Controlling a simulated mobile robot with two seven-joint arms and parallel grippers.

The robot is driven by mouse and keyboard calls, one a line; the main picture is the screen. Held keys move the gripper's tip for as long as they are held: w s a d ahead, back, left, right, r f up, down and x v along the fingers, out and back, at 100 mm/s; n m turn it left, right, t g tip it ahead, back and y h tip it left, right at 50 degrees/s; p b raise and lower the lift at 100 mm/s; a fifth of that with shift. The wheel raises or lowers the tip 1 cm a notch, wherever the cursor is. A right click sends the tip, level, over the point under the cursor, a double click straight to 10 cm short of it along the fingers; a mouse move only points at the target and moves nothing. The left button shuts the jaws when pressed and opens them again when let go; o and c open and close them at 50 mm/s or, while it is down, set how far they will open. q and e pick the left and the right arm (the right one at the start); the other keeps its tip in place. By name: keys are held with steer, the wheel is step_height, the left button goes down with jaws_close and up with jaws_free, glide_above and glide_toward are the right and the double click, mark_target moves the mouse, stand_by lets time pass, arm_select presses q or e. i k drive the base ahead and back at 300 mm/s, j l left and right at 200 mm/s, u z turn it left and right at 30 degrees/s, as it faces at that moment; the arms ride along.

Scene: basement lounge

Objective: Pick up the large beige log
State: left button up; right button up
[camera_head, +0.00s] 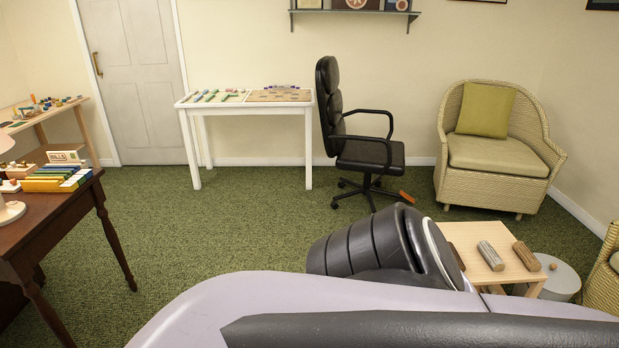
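A light wooden side table (468,232) stands at the lower right. On it lies a greyish-beige log (490,256), the palest of the logs in view. A browner log (526,256) lies to its right near the table's edge. A dark brown piece (458,258) shows at the table's left, partly hidden behind my arm. My black and grey arm links fill the lower middle and cover the table's left and front parts. Neither gripper shows.
A black office chair (372,150) stands at a white desk (237,103). A wicker armchair (497,180) is at the back right. A round grey stool (562,282) stands right of the side table. A dark wooden table (30,228) is at left. The green carpet between is open.

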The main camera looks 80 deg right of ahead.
mark_target(524, 251)
steer(key=z, duration=4.05)
steer(key=i+l, duration=0.4)
steer(key=i+l+u, duration=0.15)
steer(key=i+l, duration=0.3)
steer(key=l, duration=0.15)
steer(key=i+l, duration=0.4)
steer(key=l, duration=0.15)
steer(key=i+l+u, duration=0.1)
steer(key=i+l, duration=0.3)
steer(key=l, duration=0.15)
